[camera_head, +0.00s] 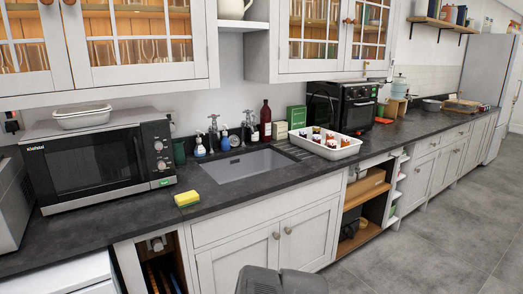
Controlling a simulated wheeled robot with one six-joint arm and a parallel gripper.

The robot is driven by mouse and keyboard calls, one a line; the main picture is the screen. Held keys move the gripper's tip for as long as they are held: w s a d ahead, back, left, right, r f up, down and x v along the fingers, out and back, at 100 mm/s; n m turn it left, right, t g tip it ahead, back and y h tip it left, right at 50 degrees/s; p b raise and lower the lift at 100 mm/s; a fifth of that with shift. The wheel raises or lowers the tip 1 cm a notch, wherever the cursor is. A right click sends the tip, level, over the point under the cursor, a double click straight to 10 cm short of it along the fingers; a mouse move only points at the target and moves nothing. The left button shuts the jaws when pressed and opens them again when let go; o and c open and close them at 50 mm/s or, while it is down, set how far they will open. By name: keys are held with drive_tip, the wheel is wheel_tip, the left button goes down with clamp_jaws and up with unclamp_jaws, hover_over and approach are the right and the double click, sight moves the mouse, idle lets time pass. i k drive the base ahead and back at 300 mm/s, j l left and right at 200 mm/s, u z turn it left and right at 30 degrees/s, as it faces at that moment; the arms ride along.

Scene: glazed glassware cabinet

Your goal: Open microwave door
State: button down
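The microwave (88,163) stands on the dark worktop at the left, below the glazed wall cabinets. It has a silver body, a dark glass door and a black control panel (157,149) with two round knobs on its right side. The door appears closed. A white dish (82,117) sits on top of it. A dark grey part, probably of my arm, shows at the bottom centre, well apart from the microwave. I cannot make out any fingers, so my gripper is not seen.
A yellow sponge (187,198) lies on the worktop (215,202) just right of the microwave. Beyond are a sink (245,163), a white tray (323,147) of small items and a black oven (343,105). The grey floor (430,245) at right is clear.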

sight(68, 172)
drive_tip(key=k+l, duration=0.1)
drive_tip(key=k, duration=0.2)
drive_tip(key=u, duration=1.25)
